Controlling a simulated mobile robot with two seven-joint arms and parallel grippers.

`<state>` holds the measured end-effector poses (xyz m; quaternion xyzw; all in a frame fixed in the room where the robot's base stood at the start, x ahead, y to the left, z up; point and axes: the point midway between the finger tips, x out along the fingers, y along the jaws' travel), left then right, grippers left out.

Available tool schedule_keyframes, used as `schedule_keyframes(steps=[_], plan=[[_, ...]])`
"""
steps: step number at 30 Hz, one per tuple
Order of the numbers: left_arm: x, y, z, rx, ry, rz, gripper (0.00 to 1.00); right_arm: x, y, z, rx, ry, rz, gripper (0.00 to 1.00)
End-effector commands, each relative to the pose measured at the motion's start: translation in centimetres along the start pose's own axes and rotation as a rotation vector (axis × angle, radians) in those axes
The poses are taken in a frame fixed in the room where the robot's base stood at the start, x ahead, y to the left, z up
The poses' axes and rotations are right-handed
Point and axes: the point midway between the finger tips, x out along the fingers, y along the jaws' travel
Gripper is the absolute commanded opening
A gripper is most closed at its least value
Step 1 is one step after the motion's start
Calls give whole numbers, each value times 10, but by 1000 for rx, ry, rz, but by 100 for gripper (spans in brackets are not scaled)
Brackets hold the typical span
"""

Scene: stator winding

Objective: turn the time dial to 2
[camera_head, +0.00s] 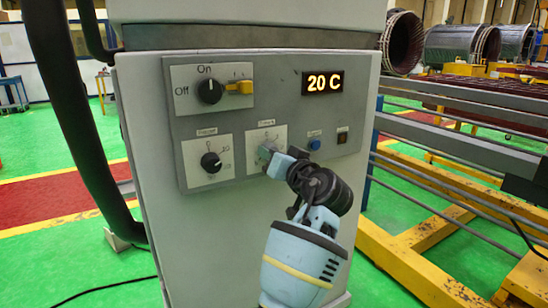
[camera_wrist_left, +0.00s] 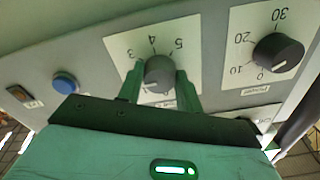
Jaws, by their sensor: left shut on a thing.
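The time dial (camera_wrist_left: 158,70) is a dark grey round knob on a white plate with numbers; 3, 4 and 5 are readable around it in the left wrist view. My left gripper (camera_wrist_left: 160,88) has one finger on each side of the knob and is shut on it. In the head view my left gripper (camera_head: 274,161) reaches the dial's plate (camera_head: 256,136) from the lower right and largely covers the knob. I cannot tell which number the knob points to. My right gripper is not in view.
The control panel (camera_head: 296,93) also has a black On/Off knob (camera_head: 210,91) with a yellow part, another black dial (camera_head: 211,162), a blue button (camera_head: 314,145), a small switch (camera_head: 342,136) and a display (camera_head: 324,82) reading 20 C. Yellow framing (camera_head: 400,262) stands right of the cabinet.

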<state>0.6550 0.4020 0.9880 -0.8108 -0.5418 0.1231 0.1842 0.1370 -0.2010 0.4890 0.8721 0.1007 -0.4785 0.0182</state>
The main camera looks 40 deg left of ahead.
Motion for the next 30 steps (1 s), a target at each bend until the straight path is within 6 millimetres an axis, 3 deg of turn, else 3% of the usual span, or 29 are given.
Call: schedule_keyframes(steps=[5,6,10,20,30], plan=[[0,1,1,2,-2,1,13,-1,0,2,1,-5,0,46],[0,1,1,2,-2,1,41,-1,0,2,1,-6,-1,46],[0,1,1,2,-2,1,57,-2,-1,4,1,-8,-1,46],[-3,0,0,2,0,1,57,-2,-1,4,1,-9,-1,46],[-51,1,1,2,-1,4,57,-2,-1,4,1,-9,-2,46]])
